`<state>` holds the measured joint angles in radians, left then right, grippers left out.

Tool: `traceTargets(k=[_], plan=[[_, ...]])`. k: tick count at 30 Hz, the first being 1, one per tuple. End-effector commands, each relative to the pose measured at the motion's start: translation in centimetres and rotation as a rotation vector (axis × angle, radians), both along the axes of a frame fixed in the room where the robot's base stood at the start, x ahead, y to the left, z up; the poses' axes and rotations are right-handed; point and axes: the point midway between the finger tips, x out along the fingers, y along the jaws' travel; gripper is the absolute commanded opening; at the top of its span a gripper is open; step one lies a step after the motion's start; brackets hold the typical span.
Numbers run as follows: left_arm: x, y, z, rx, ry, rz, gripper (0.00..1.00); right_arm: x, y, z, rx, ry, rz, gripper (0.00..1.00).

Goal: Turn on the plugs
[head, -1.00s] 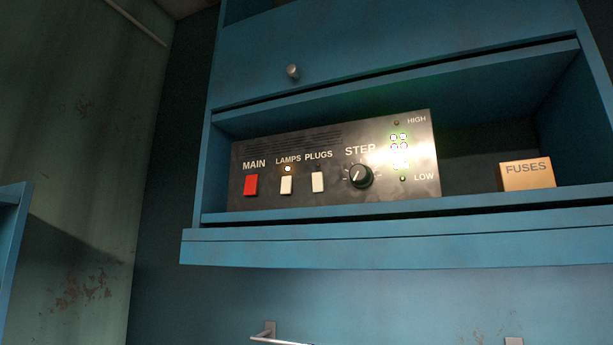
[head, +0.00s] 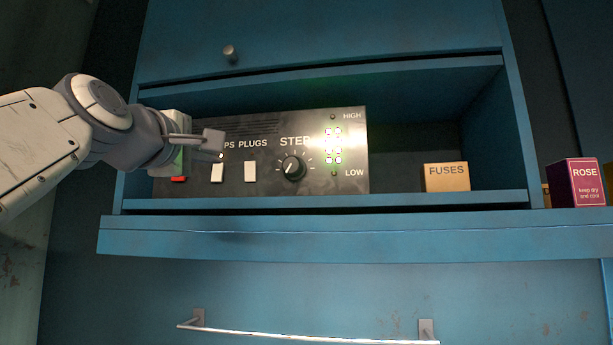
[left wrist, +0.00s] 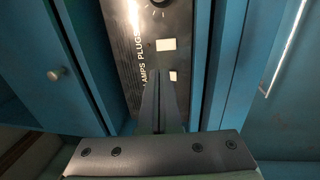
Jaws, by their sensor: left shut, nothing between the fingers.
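A dark control panel (head: 300,185) stands in the blue cabinet's shelf. The white PLUGS switch (head: 250,171) is in full view, with no lit lamp visible above it. It also shows in the left wrist view (left wrist: 166,44). The white LAMPS switch (head: 217,173) is left of it, and shows in the left wrist view (left wrist: 173,76). The red MAIN switch (head: 178,178) is mostly hidden by my left gripper. My left gripper (head: 213,141) is shut and empty, in front of the panel's left part, up and left of the PLUGS switch. My right gripper is out of view.
Right of the PLUGS switch are the STEP knob (head: 293,168) and a lit green indicator column (head: 333,145). A FUSES box (head: 446,177) sits at the shelf's right. A ROSE box (head: 577,183) is farther right. A rail (head: 300,336) runs below the cabinet.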

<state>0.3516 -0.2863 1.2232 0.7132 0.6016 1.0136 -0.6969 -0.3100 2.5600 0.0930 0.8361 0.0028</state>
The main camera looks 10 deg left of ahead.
Motion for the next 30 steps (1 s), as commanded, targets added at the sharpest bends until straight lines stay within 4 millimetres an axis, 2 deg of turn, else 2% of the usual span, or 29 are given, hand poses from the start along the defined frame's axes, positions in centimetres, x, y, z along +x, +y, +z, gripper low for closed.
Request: traceTargets(k=[7,11,14,24,30], plan=[[0.2,-0.1,-0.1,0.002,0.003,-0.002,0.0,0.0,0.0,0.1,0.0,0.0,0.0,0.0],[1.1,-0.1,0.2,0.003,0.006,-0.004,0.0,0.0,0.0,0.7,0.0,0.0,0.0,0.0],[2.6,-0.3,0.5,0.003,0.008,-0.006,0.0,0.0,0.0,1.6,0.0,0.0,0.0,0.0],[9.8,-0.5,1.6,0.003,0.009,-0.005,0.0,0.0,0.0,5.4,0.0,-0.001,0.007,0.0],[12.7,-0.6,1.9,0.003,0.005,-0.003,0.0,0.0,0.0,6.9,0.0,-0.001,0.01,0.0]])
